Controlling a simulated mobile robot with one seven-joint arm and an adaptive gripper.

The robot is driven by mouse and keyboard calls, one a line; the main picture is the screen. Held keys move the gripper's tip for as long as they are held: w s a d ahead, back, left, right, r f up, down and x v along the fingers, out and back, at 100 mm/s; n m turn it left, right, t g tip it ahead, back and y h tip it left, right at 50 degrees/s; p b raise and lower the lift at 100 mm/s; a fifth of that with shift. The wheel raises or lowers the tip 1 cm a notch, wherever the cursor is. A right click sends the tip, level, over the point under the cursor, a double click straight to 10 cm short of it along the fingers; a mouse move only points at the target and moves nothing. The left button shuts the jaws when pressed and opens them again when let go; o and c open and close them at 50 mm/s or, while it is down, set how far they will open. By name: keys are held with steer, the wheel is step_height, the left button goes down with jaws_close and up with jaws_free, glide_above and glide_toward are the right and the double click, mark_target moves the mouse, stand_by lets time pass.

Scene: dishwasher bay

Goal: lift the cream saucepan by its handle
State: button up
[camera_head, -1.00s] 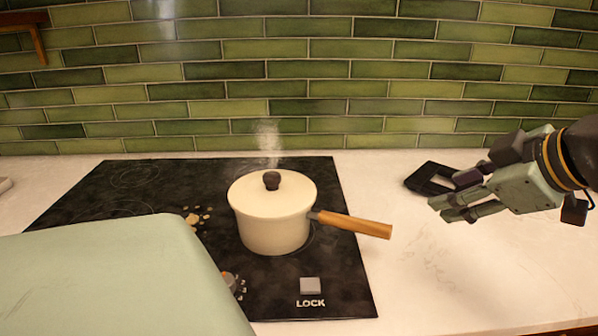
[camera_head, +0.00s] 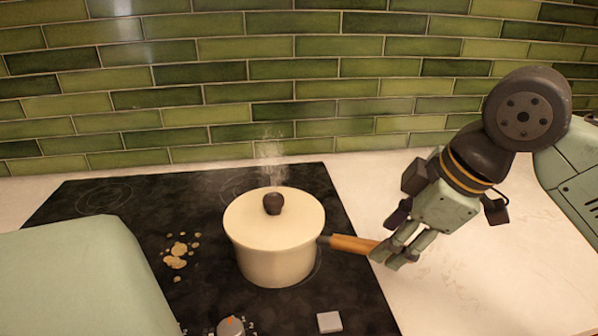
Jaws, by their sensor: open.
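The cream saucepan (camera_head: 274,262) stands upright on the right part of the black cooktop with its lid (camera_head: 250,215) on. The lid has a dark knob (camera_head: 273,203), and steam rises behind it. Its wooden handle (camera_head: 350,243) points right, past the cooktop's edge. My gripper (camera_head: 384,258) is open and points down and left, with its fingers at the handle's outer end. The fingers hide the handle's tip. I cannot tell whether they touch it.
The black cooktop (camera_head: 205,200) has pale spilled crumbs (camera_head: 176,254) left of the pan, an orange-marked knob (camera_head: 231,326) and a grey button (camera_head: 329,321) at the front. White counter (camera_head: 480,290) lies clear at right. Green tiled wall (camera_head: 300,90) stands behind.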

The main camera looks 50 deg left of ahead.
steer(key=shift+w+p+x, duration=0.2)
steer(key=shift+p+x, duration=0.2)
steer(key=shift+x, duration=1.05)
steer(key=shift+w+p+x, duration=0.25)
steer(key=shift+p+x, duration=0.1)
steer(key=shift+x, duration=1.1)
jaws_close()
steer(key=shift+r, duration=0.1)
